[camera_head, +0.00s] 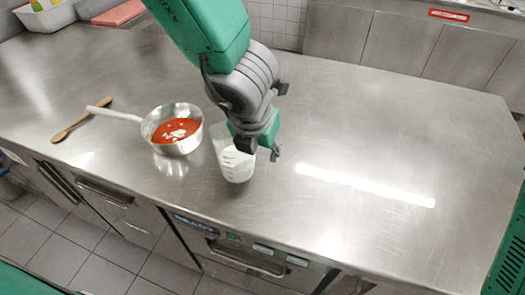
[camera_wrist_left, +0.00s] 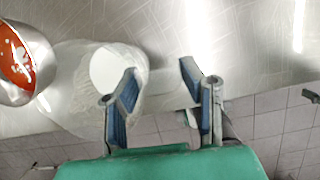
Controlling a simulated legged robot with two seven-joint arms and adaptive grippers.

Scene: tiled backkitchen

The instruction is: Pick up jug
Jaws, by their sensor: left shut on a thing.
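The jug (camera_head: 237,167) is a clear measuring jug with white contents. It is close to upright near the front edge of the steel counter; I cannot tell whether its base touches the steel. My left gripper (camera_head: 261,148) is at the jug's right side and partly covers its upper part. In the left wrist view the jug (camera_wrist_left: 72,98) is left of the fingers, and the left gripper (camera_wrist_left: 158,80) has its blue-padded fingers on either side of the jug's clear handle. The exact contact is hard to see. My right gripper is not in view.
A steel saucepan (camera_head: 164,140) with red sauce stands just left of the jug, its handle pointing left. A white bin (camera_head: 45,16) and a red board (camera_head: 119,13) are at the back left. The counter (camera_head: 400,140) is clear to the right.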

